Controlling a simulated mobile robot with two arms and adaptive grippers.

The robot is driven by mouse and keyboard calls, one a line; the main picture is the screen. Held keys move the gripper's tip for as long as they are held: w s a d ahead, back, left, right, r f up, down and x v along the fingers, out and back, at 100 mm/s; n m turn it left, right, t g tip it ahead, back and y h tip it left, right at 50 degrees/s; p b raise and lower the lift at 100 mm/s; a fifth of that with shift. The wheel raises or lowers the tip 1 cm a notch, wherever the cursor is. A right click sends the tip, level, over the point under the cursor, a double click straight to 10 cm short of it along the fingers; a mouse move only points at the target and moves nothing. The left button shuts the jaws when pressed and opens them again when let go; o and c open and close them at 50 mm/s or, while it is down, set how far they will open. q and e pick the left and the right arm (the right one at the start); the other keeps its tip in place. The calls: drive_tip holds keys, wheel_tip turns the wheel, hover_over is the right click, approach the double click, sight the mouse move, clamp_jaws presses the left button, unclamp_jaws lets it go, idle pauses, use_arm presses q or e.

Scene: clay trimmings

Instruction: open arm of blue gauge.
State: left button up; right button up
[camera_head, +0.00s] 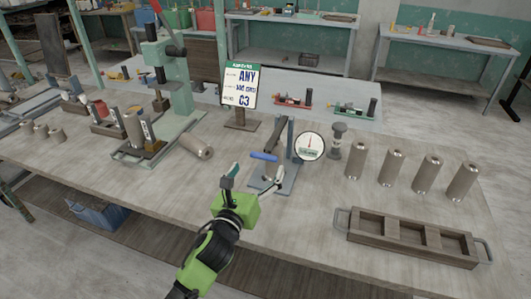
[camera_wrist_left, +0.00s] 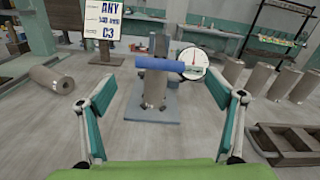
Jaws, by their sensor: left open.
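The blue gauge (camera_head: 288,186) stands on the workbench, with a blue-grey base, an upright post and a round white dial (camera_head: 309,146) at its right. Its arm ends in a blue handle (camera_head: 264,156), which also shows as a blue bar in the left wrist view (camera_wrist_left: 160,64). A grey-brown cylinder (camera_wrist_left: 154,90) stands upright on the base below the handle. My left gripper (camera_head: 247,179) is open and empty, in front of the gauge. In the left wrist view its fingers are spread to either side of the handle, apart from it. My right gripper is out of view.
Several upright cylinders (camera_head: 393,168) stand to the right, behind a wooden tray (camera_head: 411,250) with metal handles. A dark knobbed piece (camera_head: 337,142) stands beside the dial. A cylinder (camera_head: 195,145) lies to the left, near a sign (camera_head: 240,84) and a green press (camera_head: 178,90).

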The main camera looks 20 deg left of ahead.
sight(266, 153)
use_arm(q)
drive_tip(key=w, duration=0.7)
drive_tip(key=shift+w+d+p, duration=0.15)
drive_tip(key=shift+w+p, duration=0.1)
drive_tip(key=shift+p, duration=0.15)
drive_tip(key=c, duration=1.6)
